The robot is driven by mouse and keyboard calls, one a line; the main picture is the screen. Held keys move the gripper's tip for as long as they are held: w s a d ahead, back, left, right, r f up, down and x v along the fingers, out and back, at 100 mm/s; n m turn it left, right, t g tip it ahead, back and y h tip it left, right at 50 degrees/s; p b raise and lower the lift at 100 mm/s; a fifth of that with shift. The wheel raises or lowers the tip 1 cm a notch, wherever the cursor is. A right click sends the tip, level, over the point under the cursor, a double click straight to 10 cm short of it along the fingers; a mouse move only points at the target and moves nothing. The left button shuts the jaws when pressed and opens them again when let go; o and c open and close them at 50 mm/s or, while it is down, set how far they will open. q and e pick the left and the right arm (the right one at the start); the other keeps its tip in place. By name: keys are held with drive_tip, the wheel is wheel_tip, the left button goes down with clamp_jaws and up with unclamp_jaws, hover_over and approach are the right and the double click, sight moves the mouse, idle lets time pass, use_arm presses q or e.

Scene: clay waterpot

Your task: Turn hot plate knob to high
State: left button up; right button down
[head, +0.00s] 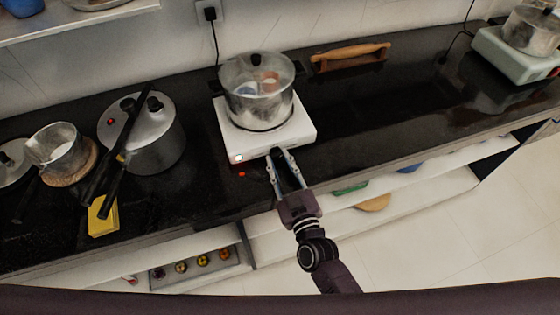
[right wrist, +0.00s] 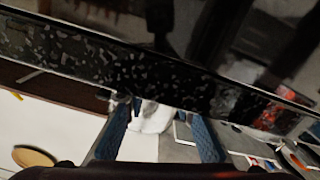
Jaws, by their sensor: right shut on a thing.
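The white hot plate (head: 302,131) sits on the black counter with a lidded glass pot (head: 258,98) on it. A small lit display (head: 238,158) shows at the left of its front face. My right gripper (head: 279,155) reaches up to the right part of that face, its fingertips closed on the knob, which they mostly hide. In the right wrist view, the blue-grey fingers of my right gripper (right wrist: 160,135) show at the bottom; the knob cannot be made out there. I cannot tell the knob's setting. My left gripper is not in view.
A pressure cooker (head: 158,141), a glass jug (head: 54,149) and a yellow block (head: 102,218) stand to the left. A wooden rack (head: 350,55) lies behind on the right. Another glass pot (head: 533,30) is at far right. The counter between is clear.

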drive_tip(key=shift+m, duration=1.7)
drive_tip(key=c, duration=1.9)
unclamp_jaws()
drive_tip(key=shift+s, duration=0.15)
drive_tip(key=v, duration=1.2)
drive_tip(key=shift+r, duration=0.1)
